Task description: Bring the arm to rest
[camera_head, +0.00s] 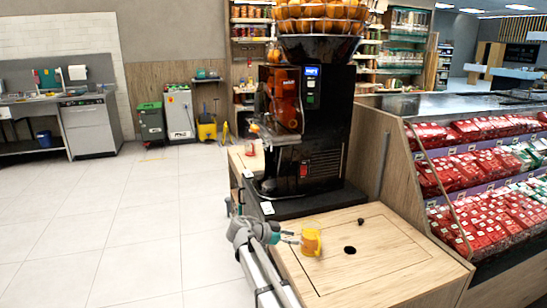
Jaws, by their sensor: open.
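My arm rises from the bottom of the view, and my gripper (291,237) is at its end over the wooden counter (340,272). The gripper is open and points right, at a yellow-orange cup (311,241). The cup stands upright on the counter close to the fingertips. I cannot tell whether the fingers touch it. The black orange juicer (325,140) stands behind, on a dark base, with a bowl of oranges (320,20) on top.
A round dark hole (350,250) and a small black knob (361,221) are in the counter right of the cup. A chilled display of red packs (480,200) stands at the right. The tiled floor (130,230) at the left is clear.

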